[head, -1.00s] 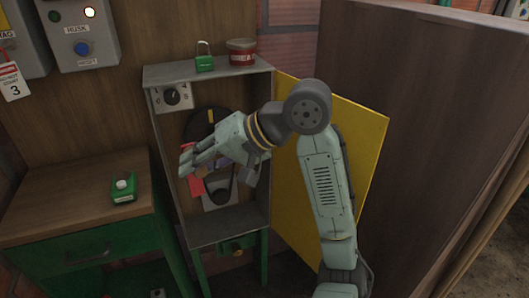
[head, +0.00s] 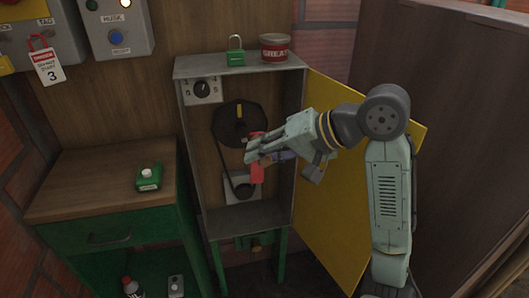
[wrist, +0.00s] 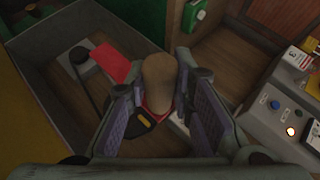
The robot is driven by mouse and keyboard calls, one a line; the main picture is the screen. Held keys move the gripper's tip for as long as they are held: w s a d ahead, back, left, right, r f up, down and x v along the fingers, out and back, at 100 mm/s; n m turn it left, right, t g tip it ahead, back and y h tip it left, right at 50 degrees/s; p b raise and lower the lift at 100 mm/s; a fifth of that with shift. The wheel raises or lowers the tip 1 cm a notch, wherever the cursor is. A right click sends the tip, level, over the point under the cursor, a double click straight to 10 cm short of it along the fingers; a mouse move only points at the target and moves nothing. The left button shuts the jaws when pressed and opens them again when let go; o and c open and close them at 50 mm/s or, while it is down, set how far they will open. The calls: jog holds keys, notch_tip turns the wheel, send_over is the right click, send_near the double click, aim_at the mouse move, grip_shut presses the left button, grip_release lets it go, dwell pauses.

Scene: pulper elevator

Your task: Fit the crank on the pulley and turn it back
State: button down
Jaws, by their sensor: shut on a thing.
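The black pulley (head: 231,127), a dark disc with a yellow mark, is in the open cabinet in the head view. A belt runs from it to a small lower pulley (head: 244,190). My gripper (head: 252,151) is shut on the crank, in front of the cabinet and right of the pulley's centre. The crank's red part (head: 257,173) hangs below the fingers. In the wrist view its brown handle (wrist: 159,78) sits between the finger pads, with red (wrist: 116,62) beyond. The crank looks apart from the pulley; its far end is partly hidden.
The yellow door (head: 345,215) stands open at right, behind my arm. A dial (head: 203,90) is inside the cabinet's upper left. A green padlock (head: 235,57) and red grease tin (head: 275,48) stand on top. A bench (head: 100,186) is at left.

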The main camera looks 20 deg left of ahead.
aim_at(255, 134)
jog(key=w+a, duration=0.1)
jog(key=w, duration=0.1)
jog(key=w+a+p, duration=0.1)
jog(key=w+a, duration=0.1)
jog(key=shift+w, duration=0.15)
jog(key=shift+w+a, duration=0.6)
jog(key=shift+w, duration=0.35)
jog(key=shift+w+a, duration=0.65)
jog(key=shift+w, duration=0.35)
jog(key=shift+w+a, duration=0.65)
jog(key=shift+w, duration=0.3)
dwell(3.4)
jog(key=shift+s+a+n+t+h, duration=0.3)
jog(key=shift+s+a+h, duration=0.2)
jog(key=shift+a+h, duration=0.3)
